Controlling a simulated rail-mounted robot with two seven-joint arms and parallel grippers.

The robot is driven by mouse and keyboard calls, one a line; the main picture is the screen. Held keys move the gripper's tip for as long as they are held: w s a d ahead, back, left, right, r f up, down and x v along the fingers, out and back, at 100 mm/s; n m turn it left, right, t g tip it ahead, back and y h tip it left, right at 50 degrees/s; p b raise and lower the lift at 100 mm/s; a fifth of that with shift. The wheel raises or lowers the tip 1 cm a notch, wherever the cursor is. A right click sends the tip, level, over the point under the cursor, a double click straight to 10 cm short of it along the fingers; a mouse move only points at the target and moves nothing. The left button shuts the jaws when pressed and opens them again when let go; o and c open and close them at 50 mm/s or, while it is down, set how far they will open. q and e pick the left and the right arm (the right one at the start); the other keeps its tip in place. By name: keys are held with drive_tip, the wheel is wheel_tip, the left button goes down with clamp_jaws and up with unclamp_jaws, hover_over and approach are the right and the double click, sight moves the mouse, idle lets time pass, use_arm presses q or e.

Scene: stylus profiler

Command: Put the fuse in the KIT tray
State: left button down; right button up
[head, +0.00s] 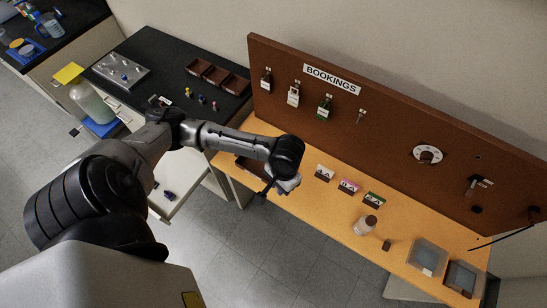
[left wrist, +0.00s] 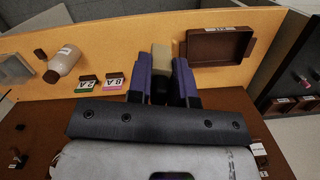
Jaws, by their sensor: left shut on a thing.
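My left gripper (left wrist: 161,75) has its two purple fingers closed on a small block, tan with a dark lower part, which I take to be the fuse (left wrist: 161,52). In the head view the left gripper (head: 284,186) is over the wooden shelf, and the arm's end hides the fuse. A shallow brown tray (left wrist: 218,47) lies on the shelf beside the fingers in the left wrist view. It is partly hidden behind the arm in the head view (head: 246,166). I cannot read a KIT label on it.
Small label cards (head: 348,186) stand along the shelf. A bottle (head: 365,225), a small dark block (head: 386,245) and grey-lidded boxes (head: 428,258) are further right. The brown BOOKINGS board (head: 400,125) rises behind the shelf. A black bench (head: 150,55) with brown bins (head: 217,76) is at left.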

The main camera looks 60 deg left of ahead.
use_arm(q)
drive_tip(key=s+a+f+n+b, duration=0.35)
drive_tip(key=a+f+b, duration=0.65)
drive_tip(key=a+f, duration=0.4)
drive_tip(key=shift+m, duration=0.25)
drive_tip(key=w+a+f, duration=0.1)
drive_tip(key=w+f, duration=0.1)
drive_tip(key=w, duration=0.1)
drive_tip(key=w+a+f+b, duration=0.1)
drive_tip(key=w+f, duration=0.2)
drive_tip(key=w, duration=0.1)
drive_tip(key=w+a+f+b, duration=0.1)
drive_tip(key=w+a+f, duration=0.1)
drive_tip(key=w+f, duration=0.1)
drive_tip(key=shift+w+a+f, duration=0.1)
drive_tip(key=shift+w+f, duration=0.05)
drive_tip(key=shift+f, duration=2.05)
drive_tip(key=shift+a, duration=0.1)
drive_tip(key=c, duration=1)
unclamp_jaws()
drive_tip(key=shift+f, duration=0.1)
